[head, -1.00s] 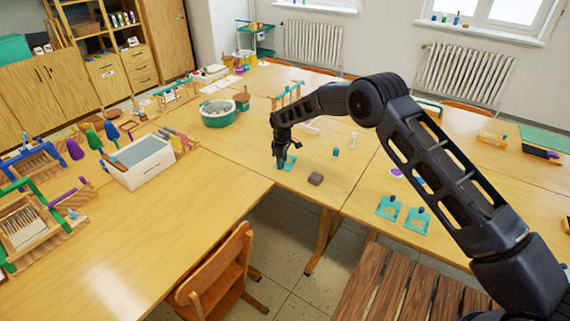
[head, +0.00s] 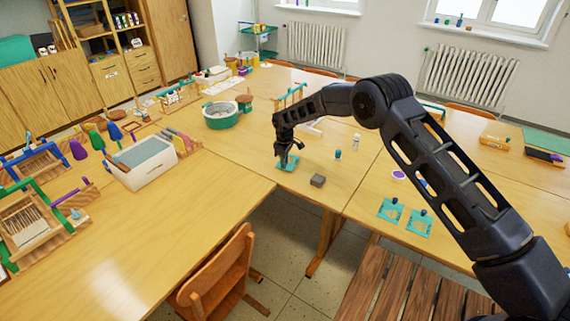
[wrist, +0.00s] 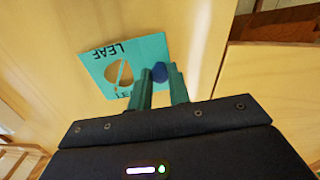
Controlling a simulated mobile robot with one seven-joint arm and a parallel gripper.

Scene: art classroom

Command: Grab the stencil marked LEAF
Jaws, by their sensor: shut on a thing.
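The stencil marked LEAF is a flat teal plate (wrist: 152,48) with a leaf-shaped cut-out and a dark blue knob (wrist: 160,73). In the head view the stencil (head: 290,166) is at the table's middle, under my gripper (head: 286,157). In the wrist view my gripper (wrist: 159,76) has its teal fingers on either side of the knob, shut on it. The fingers cover part of the lower lettering. I cannot tell whether the plate touches the table or is just above it.
A grey block (head: 318,181) and a small teal bottle (head: 338,154) stand to the right. Two other teal stencils (head: 390,210) (head: 419,222) lie on the right table. The left table's front is clear.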

